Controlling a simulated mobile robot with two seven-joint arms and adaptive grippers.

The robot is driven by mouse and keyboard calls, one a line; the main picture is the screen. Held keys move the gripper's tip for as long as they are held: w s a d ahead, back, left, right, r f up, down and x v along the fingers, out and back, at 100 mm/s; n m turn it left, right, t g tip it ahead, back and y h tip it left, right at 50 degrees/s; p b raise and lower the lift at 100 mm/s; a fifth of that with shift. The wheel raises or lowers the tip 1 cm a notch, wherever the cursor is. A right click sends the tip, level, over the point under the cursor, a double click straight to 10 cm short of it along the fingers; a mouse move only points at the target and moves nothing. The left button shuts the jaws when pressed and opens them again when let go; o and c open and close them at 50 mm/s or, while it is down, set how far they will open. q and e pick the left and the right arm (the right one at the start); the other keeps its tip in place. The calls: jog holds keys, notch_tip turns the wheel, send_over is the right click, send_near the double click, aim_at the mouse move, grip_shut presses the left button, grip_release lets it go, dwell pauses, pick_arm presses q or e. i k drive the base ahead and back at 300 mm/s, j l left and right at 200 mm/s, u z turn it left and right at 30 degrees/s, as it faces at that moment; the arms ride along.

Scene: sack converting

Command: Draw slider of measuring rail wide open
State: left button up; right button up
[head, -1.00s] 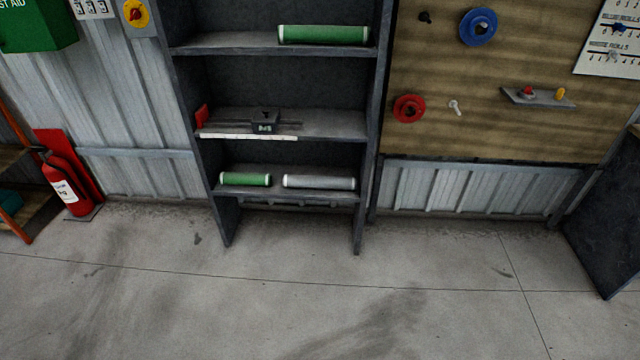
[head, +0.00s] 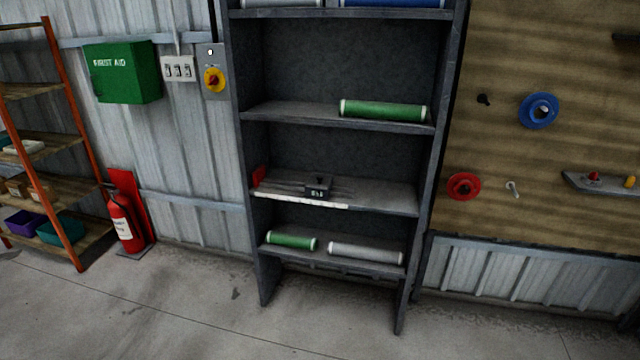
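The measuring rail (head: 275,188) lies on a middle shelf of the dark grey shelf unit in the head view. Its dark slider (head: 318,187), a block with a small display on its front, sits around the middle of the rail. A red end piece (head: 259,176) stands at the rail's left end. A white strip (head: 300,200) runs along the front of the shelf below the rail. Neither of my grippers shows in the head view.
The shelf unit (head: 432,170) also holds green rolls (head: 383,109) and a grey roll (head: 365,253). A pegboard (head: 500,60) is at right. A fire extinguisher (head: 125,222) and an orange-framed rack (head: 65,150) stand at left. The floor (head: 190,310) in front is clear.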

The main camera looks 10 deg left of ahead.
aim_at(318, 186)
jog(key=i+j, duration=0.15)
jog(key=i, duration=0.25)
jog(key=i+j, duration=0.15)
jog(key=i, duration=0.2)
jog(key=i+j, duration=0.15)
jog(key=i, duration=0.25)
